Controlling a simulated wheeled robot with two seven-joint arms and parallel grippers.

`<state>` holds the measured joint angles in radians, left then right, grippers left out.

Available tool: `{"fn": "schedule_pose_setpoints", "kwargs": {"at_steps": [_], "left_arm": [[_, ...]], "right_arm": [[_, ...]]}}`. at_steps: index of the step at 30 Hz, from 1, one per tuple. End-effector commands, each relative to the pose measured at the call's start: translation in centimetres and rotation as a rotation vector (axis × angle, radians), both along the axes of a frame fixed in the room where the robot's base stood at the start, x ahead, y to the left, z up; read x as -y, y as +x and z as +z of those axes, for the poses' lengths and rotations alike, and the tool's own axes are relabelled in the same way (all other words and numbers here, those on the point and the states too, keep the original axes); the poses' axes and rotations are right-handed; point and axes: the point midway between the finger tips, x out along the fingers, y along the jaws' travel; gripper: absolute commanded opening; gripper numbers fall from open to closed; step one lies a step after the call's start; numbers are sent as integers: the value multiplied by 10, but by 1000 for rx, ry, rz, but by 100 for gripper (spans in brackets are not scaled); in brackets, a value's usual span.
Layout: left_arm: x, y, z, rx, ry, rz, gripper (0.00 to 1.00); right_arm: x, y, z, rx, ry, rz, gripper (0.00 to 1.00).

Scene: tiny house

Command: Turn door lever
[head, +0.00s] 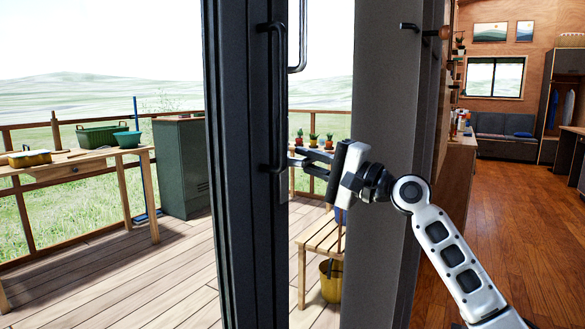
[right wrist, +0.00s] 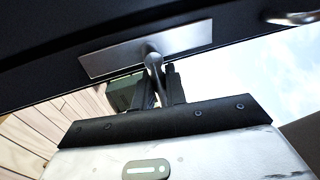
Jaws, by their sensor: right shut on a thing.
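The door (head: 238,160) is a dark framed panel standing edge-on in the middle of the head view. In the right wrist view, the silver door lever (right wrist: 153,60) sticks out from a flat metal plate (right wrist: 110,55) on the dark door frame. My right gripper (head: 295,160) reaches the door edge from the right in the head view. In the right wrist view, the fingers of the right gripper (right wrist: 159,85) are shut on the lever, one on each side. My left gripper is not in view.
A long vertical pull handle (head: 270,100) is on the door above my right gripper. A grey post (head: 385,170) stands right of the door. Beyond are a deck with a wooden table (head: 85,160) and a green cabinet (head: 182,165). The wooden floor (head: 530,240) at right is clear.

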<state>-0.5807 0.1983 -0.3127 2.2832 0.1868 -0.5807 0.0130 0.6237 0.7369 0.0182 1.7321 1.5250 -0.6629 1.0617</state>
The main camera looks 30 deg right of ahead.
Motion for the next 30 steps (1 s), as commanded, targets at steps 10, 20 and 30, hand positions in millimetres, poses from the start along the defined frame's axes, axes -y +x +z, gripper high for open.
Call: {"fn": "schedule_pose_setpoints", "kwargs": {"at_steps": [10, 20, 30], "left_arm": [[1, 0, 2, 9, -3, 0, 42], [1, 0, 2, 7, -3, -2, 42], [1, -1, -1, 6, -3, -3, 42]], "right_arm": [[4, -1, -1, 5, -13, -8, 0], [3, -1, 0, 4, -11, -5, 31], [13, -17, -6, 3, -10, -7, 31]]}}
